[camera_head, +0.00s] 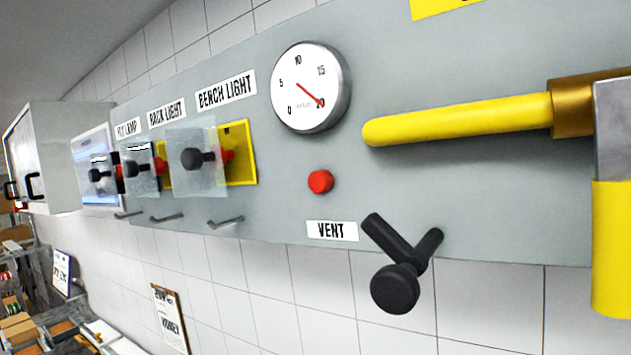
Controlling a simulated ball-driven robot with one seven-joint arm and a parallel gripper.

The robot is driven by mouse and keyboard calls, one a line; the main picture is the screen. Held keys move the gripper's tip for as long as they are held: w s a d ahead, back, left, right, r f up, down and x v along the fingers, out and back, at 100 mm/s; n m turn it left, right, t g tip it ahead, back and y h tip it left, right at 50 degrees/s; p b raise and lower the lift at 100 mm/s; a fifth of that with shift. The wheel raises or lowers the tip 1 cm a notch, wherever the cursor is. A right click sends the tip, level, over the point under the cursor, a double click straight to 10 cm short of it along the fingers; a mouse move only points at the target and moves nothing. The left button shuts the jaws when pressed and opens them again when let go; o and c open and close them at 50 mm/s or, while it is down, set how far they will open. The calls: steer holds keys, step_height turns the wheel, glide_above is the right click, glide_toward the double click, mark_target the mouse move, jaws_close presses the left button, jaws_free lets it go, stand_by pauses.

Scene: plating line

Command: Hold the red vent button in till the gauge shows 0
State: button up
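The red vent button (320,181) is a small round knob standing out from the grey panel. It is right above the white VENT label (332,230), and nothing is touching it. The gauge (304,72) is a white round dial in a metal case above the button, marked 0, 5, 10, 15 and 20. Its red needle points down and right, at about 20. I see no part of my gripper that I can make out in this view.
A black handle with a round knob (395,288) juts out below and right of the button. A thick yellow bar (455,120) reaches in from the right. Switches with clear covers (198,160) stand out at left.

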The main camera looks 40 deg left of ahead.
jaws_close()
stand_by(1.6)
